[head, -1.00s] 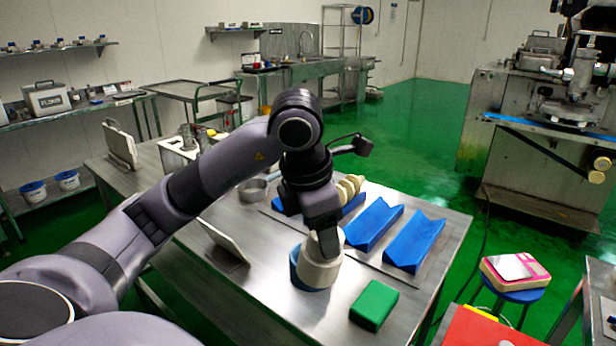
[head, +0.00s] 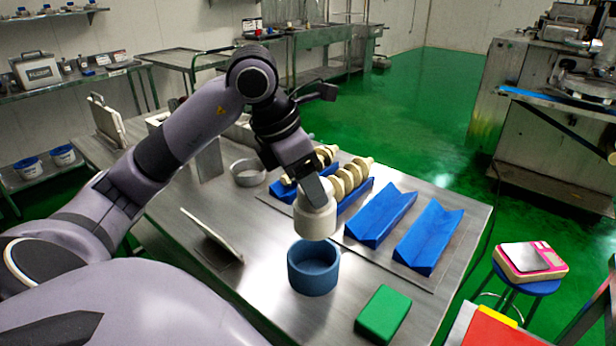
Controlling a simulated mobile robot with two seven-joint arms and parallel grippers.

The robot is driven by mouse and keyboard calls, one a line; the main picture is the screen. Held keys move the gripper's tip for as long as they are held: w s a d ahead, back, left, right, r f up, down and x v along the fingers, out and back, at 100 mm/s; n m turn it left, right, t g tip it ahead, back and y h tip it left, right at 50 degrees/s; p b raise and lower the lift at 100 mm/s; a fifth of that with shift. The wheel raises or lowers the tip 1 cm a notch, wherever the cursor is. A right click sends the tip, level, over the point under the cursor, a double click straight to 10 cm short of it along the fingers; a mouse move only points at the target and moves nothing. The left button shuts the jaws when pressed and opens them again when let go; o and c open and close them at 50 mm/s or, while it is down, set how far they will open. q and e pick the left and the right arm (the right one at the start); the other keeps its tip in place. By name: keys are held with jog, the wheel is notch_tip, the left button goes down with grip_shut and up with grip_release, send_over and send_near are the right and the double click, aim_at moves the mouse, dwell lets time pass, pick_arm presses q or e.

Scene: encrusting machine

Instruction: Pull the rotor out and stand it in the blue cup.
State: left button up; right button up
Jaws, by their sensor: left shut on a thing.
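My left gripper (head: 314,194) points down and is shut on a short, thick cream cylinder (head: 315,220). The gripper hides the top of the cylinder. The blue cup (head: 313,274) stands upright on the steel table, just below the cylinder in the picture, with its open mouth showing. A cream lobed, screw-like piece (head: 347,180) lies in a blue V-shaped cradle (head: 355,197) behind the gripper, partly hidden by it. I cannot tell whether the cylinder or the lobed piece is the rotor. My right gripper is not in view.
Two empty blue cradles (head: 381,217) (head: 430,238) lie to the right. A green block (head: 383,313) is at the table's front. A metal bowl (head: 248,172) and a tilted plate (head: 211,235) are to the left. Bare steel table (head: 262,300) surrounds the cup.

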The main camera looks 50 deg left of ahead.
aim_at(307, 200)
pick_arm(q)
notch_tip(307, 200, down, 4)
jog(key=b, duration=0.3)
jog(key=shift+f, duration=0.25)
jog(key=shift+r, duration=0.35)
jog(key=shift+p, duration=0.3)
jog(key=shift+f, duration=0.1)
jog(key=shift+f+b, duration=1.5)
jog(key=shift+b, duration=0.05)
jog(key=shift+f+b, duration=2.4)
jog(key=shift+f, duration=0.15)
